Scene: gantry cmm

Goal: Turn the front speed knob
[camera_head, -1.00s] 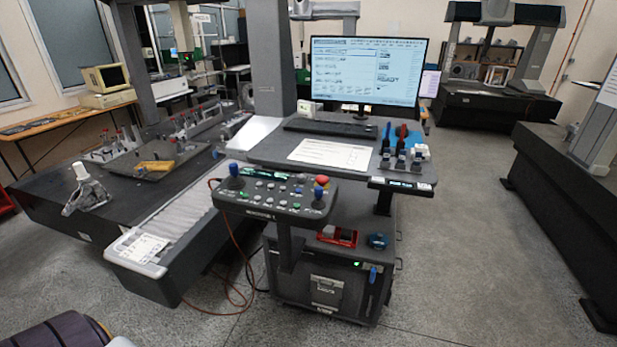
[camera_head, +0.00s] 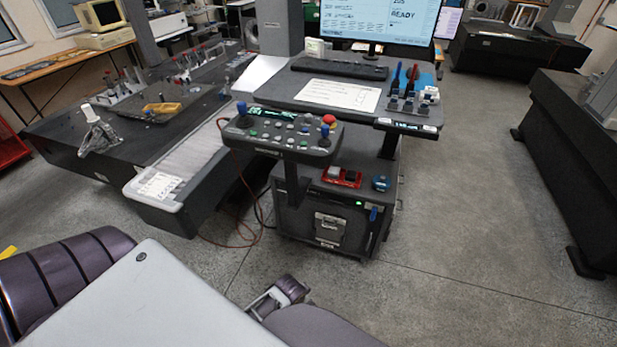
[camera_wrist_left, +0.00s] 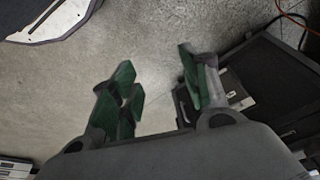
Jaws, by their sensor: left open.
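The control pendant (camera_head: 284,135) stands on a post in front of the desk, with a blue-topped joystick at each end, a red button and several small knobs and buttons. Which small control is the front speed knob is too small to tell. In the left wrist view, my left gripper (camera_wrist_left: 157,62) is open and empty, with green-padded fingers apart above the concrete floor. The dark cabinet (camera_wrist_left: 262,85) lies to its right in that view. The pendant controls do not show there. My right gripper cannot be made out.
The granite table (camera_head: 60,145) is at the left. Floor (camera_head: 460,250) at the right is clear.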

